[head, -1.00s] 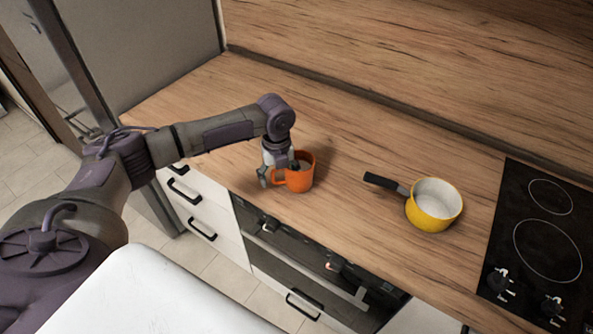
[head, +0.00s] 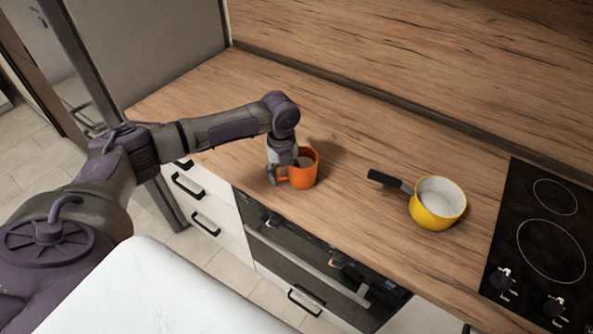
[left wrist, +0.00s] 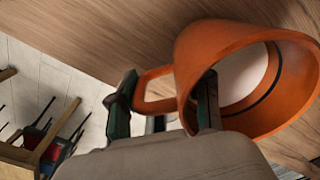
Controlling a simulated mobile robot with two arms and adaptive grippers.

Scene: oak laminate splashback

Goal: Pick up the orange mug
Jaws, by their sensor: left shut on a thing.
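The orange mug (head: 306,171) is near the front edge of the wooden counter in the head view, left of the yellow pot. My left gripper (head: 284,172) is at the mug's handle side, shut on it. In the left wrist view the mug (left wrist: 228,50) fills the upper right with its opening towards the camera. One finger of my left gripper (left wrist: 165,102) is at the rim and the other is outside the handle, so the handle lies between them. I cannot tell whether the mug's base touches the counter. My right gripper is in neither view.
A yellow pot (head: 435,214) with a black handle pointing left stands on the counter (head: 360,220). A black cooktop (head: 540,240) is at the right. The splashback rises behind. The counter left of and behind the mug is clear.

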